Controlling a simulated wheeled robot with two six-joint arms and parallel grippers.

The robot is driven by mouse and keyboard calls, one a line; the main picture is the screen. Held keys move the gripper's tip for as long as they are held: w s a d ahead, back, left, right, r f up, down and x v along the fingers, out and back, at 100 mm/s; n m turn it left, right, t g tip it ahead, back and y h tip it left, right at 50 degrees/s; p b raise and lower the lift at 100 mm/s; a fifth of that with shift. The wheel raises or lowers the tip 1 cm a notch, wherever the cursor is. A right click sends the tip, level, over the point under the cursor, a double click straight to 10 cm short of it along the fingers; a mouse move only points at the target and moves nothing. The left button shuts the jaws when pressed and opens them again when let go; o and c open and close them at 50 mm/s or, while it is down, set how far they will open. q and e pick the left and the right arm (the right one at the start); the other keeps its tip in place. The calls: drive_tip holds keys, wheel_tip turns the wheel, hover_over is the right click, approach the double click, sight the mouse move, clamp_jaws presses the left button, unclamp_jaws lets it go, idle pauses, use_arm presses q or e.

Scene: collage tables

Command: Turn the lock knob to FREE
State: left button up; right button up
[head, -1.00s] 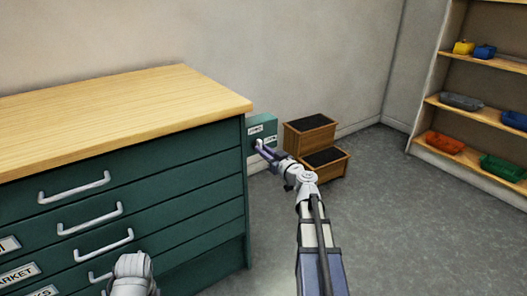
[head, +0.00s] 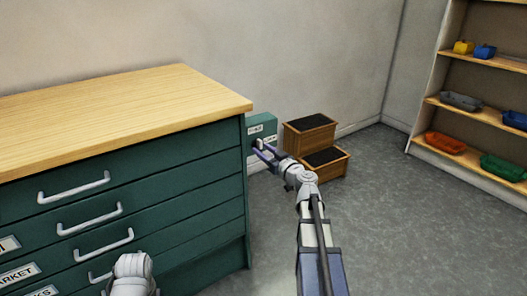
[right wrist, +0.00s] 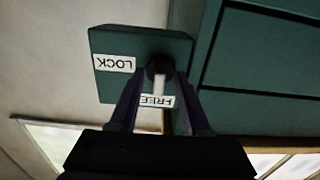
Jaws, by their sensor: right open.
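The teal lock box (head: 262,125) is on the right side of the cabinet, with two white labels. In the right wrist view, its labels are upside down: the LOCK label (right wrist: 115,63) is at left and the FREE label (right wrist: 157,101) is below the knob. The knob has a dark hub (right wrist: 158,67) and a pale lever (right wrist: 158,120) that runs down across the FREE label. My right gripper (head: 263,150) is open, its fingers apart on either side of the knob. Whether they touch it I cannot tell. My left gripper is out of view.
The green drawer cabinet (head: 150,180) with a wooden top (head: 120,105) fills the left. A wooden step stool (head: 322,160) stands behind the right gripper. A shelf (head: 470,110) with coloured bins is at right. The grey floor between is clear.

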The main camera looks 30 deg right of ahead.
drive_tip(key=s, duration=0.7)
drive_tip(key=shift+s+d, duration=0.3)
drive_tip(key=shift+s, duration=0.1)
drive_tip(key=s+a+f+n+g+y, duration=0.15)
drive_tip(key=a+f+g, duration=0.25)
drive_tip(key=a, duration=0.6)
drive_tip(key=s+a+f+n+g+y, duration=0.1)
drive_tip(key=a+f+n+g+y, duration=0.3)
drive_tip(key=a, duration=0.6)
drive_tip(key=s+a+f+m+g+y, duration=0.1)
drive_tip(key=a+f+g, duration=0.3)
drive_tip(key=a, duration=0.6)
drive_tip(key=s+a+f+m+g+h, duration=0.1)
drive_tip(key=s+a+f+g+h, duration=0.3)
drive_tip(key=s, duration=0.4)
drive_tip(key=s+a+f+m+g+h, duration=0.1)
drive_tip(key=s+a+f+g+h, duration=0.1)
drive_tip(key=s+a+f+h, duration=0.45)
wheel_tip(320, 180, up, 38)
drive_tip(key=s+d+y+p, duration=0.1)
drive_tip(key=d+p, duration=0.1)
drive_tip(key=p, duration=3.5)
drive_tip(key=shift+s+d+y+p, duration=0.25)
drive_tip(key=shift+d+y+p, duration=0.05)
drive_tip(key=shift+d, duration=0.1)
